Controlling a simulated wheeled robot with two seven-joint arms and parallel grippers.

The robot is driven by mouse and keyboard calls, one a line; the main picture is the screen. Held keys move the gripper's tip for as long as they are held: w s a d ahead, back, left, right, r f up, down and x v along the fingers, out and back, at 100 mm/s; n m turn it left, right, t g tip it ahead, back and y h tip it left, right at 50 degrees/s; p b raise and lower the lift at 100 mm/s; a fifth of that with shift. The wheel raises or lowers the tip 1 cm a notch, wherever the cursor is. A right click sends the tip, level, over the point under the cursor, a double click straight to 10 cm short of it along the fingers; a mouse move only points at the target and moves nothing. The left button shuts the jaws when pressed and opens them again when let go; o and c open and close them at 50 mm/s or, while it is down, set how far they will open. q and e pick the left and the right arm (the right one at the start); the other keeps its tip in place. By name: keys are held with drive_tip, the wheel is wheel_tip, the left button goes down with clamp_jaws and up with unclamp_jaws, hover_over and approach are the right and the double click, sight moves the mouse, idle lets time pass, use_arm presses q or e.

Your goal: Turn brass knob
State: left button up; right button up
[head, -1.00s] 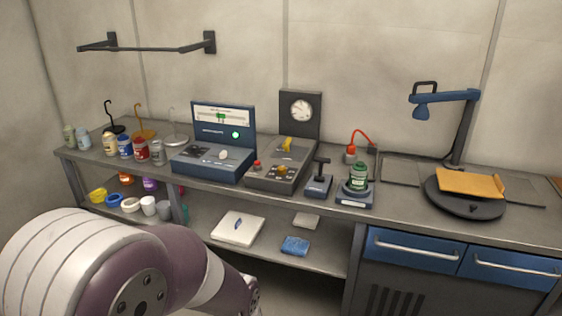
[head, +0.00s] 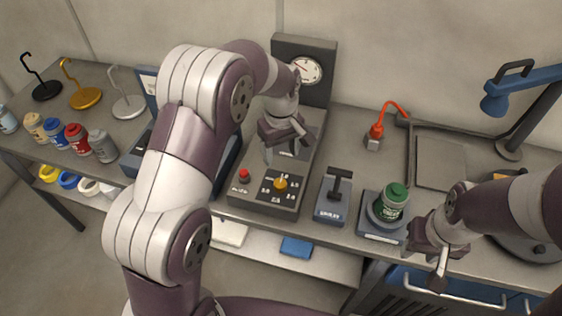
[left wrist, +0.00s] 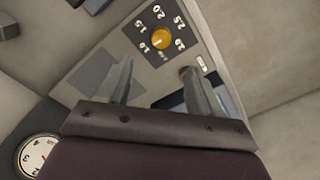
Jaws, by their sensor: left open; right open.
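The brass knob (head: 281,183) sits on a dark dial plate with printed numbers, at the front of a grey console (head: 262,203). It also shows in the left wrist view as a round orange-yellow knob (left wrist: 160,38) with a pale mark. My left gripper (head: 287,153) is open and empty above the console, behind the knob and apart from it. In the left wrist view its two fingers (left wrist: 158,68) stand apart, with the knob beyond their tips. My right gripper (head: 424,268) is open and empty at the bench's front edge, right of the green jar.
A red button (head: 244,176) is left of the knob. A gauge (head: 308,69) rises behind. Several paint jars (head: 77,139) stand at the left.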

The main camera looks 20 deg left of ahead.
use_arm(q)
drive_tip(key=p, duration=0.2)
hover_over(280, 183)
drive_tip(key=f, duration=0.6)
drive_tip(key=shift+s+f, duration=0.25)
drive_tip(key=shift+s, duration=0.05)
drive_tip(key=f, duration=0.3)
drive_tip(key=w+f+p, duration=0.1)
drive_tip(key=f, duration=0.1)
drive_tip(key=shift+s+f, duration=0.15)
drive_tip(key=shift+f, duration=0.2)
use_arm(e)
drive_tip(key=r, duration=0.3)
drive_tip(key=shift+s+a+r, duration=0.15)
drive_tip(key=shift+s+r, duration=0.2)
drive_tip(key=shift+s, duration=0.05)
use_arm(q)
drive_tip(key=shift+s, duration=0.1)
drive_tip(key=c, duration=1.1)
use_arm(e)
drive_tip(key=shift+f, duration=0.1)
